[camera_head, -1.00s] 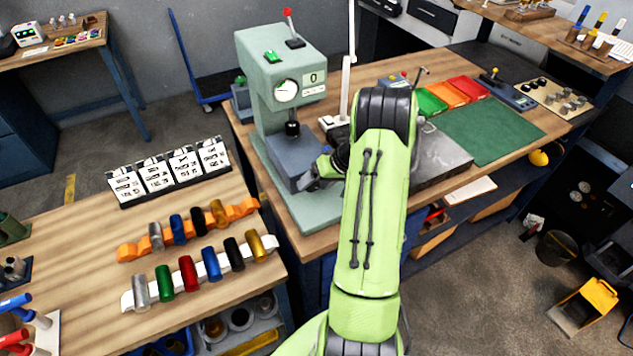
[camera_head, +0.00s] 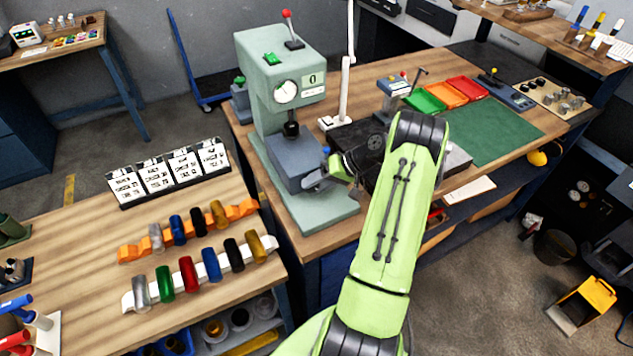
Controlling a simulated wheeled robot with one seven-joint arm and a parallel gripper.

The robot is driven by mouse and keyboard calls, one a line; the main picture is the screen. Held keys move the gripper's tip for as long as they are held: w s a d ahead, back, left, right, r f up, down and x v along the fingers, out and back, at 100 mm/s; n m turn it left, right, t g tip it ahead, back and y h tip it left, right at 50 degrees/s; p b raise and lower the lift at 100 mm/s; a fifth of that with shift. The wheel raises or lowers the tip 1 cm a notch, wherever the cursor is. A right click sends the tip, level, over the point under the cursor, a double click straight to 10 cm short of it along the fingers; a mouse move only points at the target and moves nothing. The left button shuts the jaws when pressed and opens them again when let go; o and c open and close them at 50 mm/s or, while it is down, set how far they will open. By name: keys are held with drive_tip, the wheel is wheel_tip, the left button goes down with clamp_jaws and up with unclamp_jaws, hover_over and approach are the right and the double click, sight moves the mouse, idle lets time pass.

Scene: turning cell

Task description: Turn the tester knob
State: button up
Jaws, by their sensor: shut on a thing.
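The tester (camera_head: 257,80) is a pale green machine with a round white dial (camera_head: 286,91), a display reading 0 (camera_head: 313,79) and a red-tipped lever (camera_head: 290,28) on top. A dark grey block (camera_head: 292,160) sits below its black spindle (camera_head: 291,130). My gripper (camera_head: 314,181) is at the right front side of this block, low over the green base. Its jaws are shut on the tester knob, which the fingers mostly hide. I cannot make out the knob's angle.
A white post (camera_head: 345,90) stands just behind my wrist. Green, orange and red trays (camera_head: 463,93) and a green mat (camera_head: 490,132) lie to the right. The left bench holds coloured cylinders on racks (camera_head: 205,267) and several white cards (camera_head: 170,172).

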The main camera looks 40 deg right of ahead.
drive_tip(key=o, duration=1)
drive_tip(key=p+v, duration=0.2)
drive_tip(key=v, duration=1.4)
drive_tip(key=shift+a, duration=0.1)
drive_tip(key=shift+f, duration=0.1)
